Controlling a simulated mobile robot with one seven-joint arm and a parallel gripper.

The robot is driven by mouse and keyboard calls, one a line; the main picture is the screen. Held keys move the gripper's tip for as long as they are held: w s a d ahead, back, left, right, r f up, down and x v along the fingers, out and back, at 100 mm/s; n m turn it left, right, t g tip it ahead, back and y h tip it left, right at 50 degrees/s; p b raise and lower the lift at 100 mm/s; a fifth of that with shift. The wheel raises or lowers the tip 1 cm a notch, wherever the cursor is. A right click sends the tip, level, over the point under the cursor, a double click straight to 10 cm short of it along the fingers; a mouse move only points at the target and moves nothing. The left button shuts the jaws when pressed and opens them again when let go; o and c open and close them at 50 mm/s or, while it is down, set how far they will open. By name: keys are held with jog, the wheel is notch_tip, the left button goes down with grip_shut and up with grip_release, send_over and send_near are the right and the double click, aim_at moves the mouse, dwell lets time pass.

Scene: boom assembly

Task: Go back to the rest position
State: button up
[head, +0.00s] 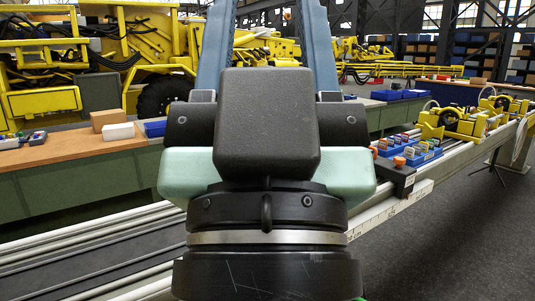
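A large dark part of my own arm (267,125) fills the middle of the head view, very close to the camera. It has a black block, pale green side pieces and a black round flange with a silver ring below. Two blue-grey bars rise behind the block and leave the frame at the top. No fingertips show, so I cannot tell whether my gripper is open or shut, or whether it holds anything.
A long pale rail (388,207) runs from the lower left to the right, carrying a blue tray of small parts (408,150) and yellow clamp units (455,122). A wooden-topped bench (75,147) stands left, before yellow machinery (45,102). The dark floor (470,230) at right is mostly clear.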

notch_tip(320, 180, up, 10)
jog(key=p, duration=0.8)
jog(key=shift+r, duration=0.25)
